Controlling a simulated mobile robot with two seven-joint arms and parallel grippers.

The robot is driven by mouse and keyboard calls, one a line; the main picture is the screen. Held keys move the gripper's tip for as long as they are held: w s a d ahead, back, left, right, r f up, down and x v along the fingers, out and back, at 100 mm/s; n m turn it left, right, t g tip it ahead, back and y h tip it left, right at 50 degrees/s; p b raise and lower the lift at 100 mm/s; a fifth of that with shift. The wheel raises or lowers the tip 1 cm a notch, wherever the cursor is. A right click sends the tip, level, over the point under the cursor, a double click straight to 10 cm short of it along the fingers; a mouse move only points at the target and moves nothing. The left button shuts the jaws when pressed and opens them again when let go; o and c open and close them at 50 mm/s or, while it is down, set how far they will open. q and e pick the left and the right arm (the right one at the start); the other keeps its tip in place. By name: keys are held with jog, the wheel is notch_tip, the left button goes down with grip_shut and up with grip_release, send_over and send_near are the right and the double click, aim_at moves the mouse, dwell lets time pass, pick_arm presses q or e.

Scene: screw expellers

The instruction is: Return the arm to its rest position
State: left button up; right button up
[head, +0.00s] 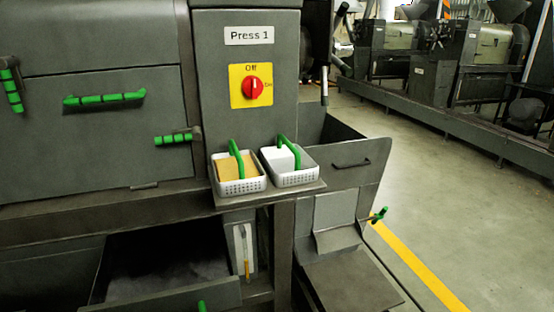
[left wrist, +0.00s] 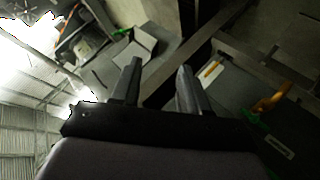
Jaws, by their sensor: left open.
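My left gripper (left wrist: 160,68) shows only in the left wrist view. Its two dark fingers are apart, with nothing held between them. Dark metal framing and grey panels of the machine lie beyond the fingertips, apart from them as far as I can see. Neither arm shows in the head view, and my right gripper is in no view. The press (head: 245,115), labelled Press 1, stands ahead with a red knob (head: 257,88) on a yellow plate.
Two white baskets with green handles, left (head: 240,187) and right (head: 296,178), sit on a small shelf. An open drawer (head: 180,296) juts out below. A grey bin (head: 345,165) stands at the right. Open floor (head: 460,210) lies beyond the yellow line.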

pick_arm(q)
jog(key=s+a+f+m+t+y, duration=0.1)
jog(key=s+a+f+y, duration=0.1)
jog(key=s+a, duration=0.5)
jog(key=s+a+f+m+y+p, duration=0.1)
jog(key=s+a+f+m+y, duration=0.1)
jog(key=s+a+f, duration=0.3)
jog(key=s+a+y, duration=0.1)
jog(key=s, duration=0.2)
jog(key=shift+s+a+f+m+t+p, duration=0.15)
jog(key=shift+s+a+m+t+p, duration=0.15)
jog(key=shift+a+t, duration=0.1)
